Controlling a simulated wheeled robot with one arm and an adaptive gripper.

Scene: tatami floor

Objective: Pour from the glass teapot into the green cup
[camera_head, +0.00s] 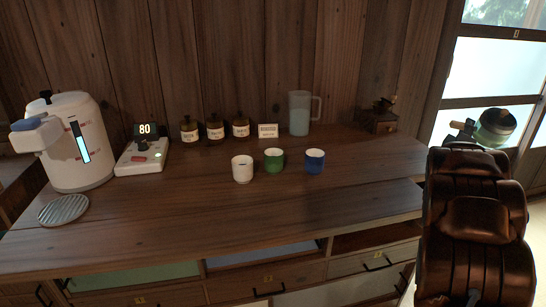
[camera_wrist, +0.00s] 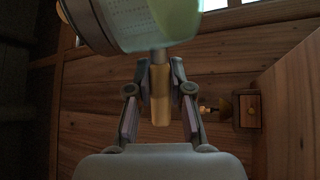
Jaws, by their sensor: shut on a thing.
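The green cup (camera_head: 274,160) stands upright on the wooden counter, between a white cup (camera_head: 242,169) and a blue cup (camera_head: 314,161). The glass teapot (camera_head: 495,127) is held up at the right, beyond the counter's right end; greenish content shows through its glass. In the wrist view the teapot body (camera_wrist: 150,22) fills the top, partly cut off. My gripper (camera_wrist: 160,92) is shut on the teapot's light wooden handle (camera_wrist: 160,95). My arm covers the area below the teapot in the head view. The teapot is well apart from the green cup.
A white water dispenser (camera_head: 78,140) and a scale-like device (camera_head: 142,158) reading 80 stand at the left. The counter's front middle is clear.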

